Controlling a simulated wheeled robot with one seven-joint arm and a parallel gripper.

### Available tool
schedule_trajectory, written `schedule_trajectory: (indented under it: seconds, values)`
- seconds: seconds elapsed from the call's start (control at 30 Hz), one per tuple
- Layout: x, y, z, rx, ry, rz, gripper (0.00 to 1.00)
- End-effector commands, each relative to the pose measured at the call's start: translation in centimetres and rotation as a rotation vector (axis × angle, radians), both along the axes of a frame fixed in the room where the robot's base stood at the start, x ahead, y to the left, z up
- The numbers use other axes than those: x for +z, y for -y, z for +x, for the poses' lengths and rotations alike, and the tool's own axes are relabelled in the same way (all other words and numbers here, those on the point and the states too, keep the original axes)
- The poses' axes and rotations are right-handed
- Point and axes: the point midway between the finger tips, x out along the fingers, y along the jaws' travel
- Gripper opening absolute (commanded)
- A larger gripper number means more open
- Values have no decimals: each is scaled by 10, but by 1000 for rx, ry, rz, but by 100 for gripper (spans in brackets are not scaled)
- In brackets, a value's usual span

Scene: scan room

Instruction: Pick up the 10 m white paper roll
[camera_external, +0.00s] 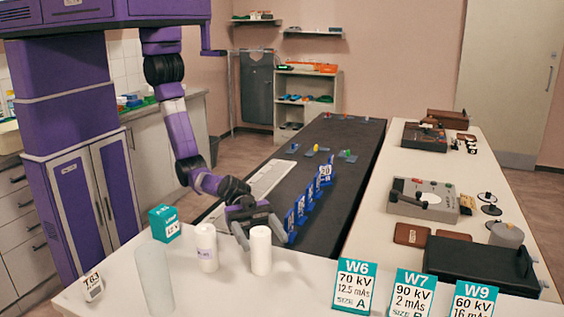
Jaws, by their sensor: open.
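Two white rolls stand upright on the near pale counter. The left white roll (207,258) bears a small printed label that I cannot read. The right white roll (261,254) shows no readable print, so I cannot tell which one is 10 m. My gripper (260,231) is open, with its fingers pointing down on either side of the right roll's top as seen here. Whether the roll is between the fingers or just in front of them is unclear, as is any contact.
A translucent cylinder (155,280) stands left of the rolls, with a teal box (165,223) behind it. Blue upright markers (302,209) line the dark table top close to my gripper's right. Teal-headed cards (356,287) stand at the front right, beside a black case (478,262).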

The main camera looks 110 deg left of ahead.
Motion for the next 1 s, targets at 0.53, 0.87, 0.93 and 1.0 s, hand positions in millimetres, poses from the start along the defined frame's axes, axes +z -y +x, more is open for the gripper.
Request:
schedule_trajectory:
  seconds: [0.53,0.87,0.93,1.0]
  values:
    - [-2,10,9,0,-1,1,41]
    - [-1,10,9,0,-1,1,0]
    - [-1,10,9,0,-1,1,0]
    - [-1,10,9,0,0,0,0]
